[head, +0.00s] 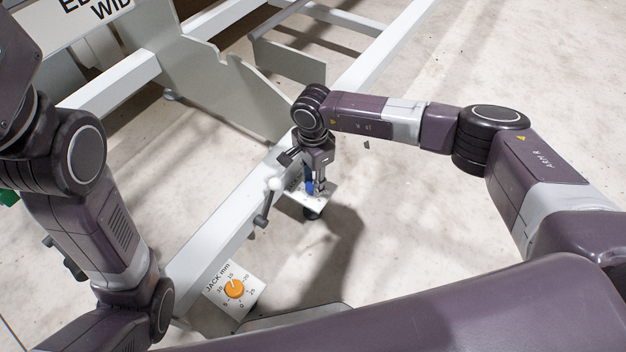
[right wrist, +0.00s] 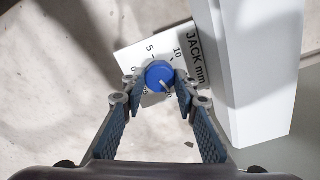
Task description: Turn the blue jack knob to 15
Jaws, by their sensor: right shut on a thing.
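The blue jack knob (right wrist: 159,76) sits on a white dial plate (right wrist: 128,58) marked "JACK mm". In the right wrist view its white pointer line is aimed to the lower right, at a mark partly hidden by the finger. The 0, 5 and 10 marks show on its left and upper sides; I cannot read 15. My right gripper (right wrist: 158,92) has one fingertip on each side of the knob and is shut on it. In the head view the right gripper (head: 316,189) reaches down to the plate, with a bit of blue showing. My left gripper is out of view.
An orange knob (head: 234,288) on a similar "JACK mm" plate (head: 213,292) is nearer me on the same white beam (head: 220,232). Pale floor (head: 420,215) is open to the right.

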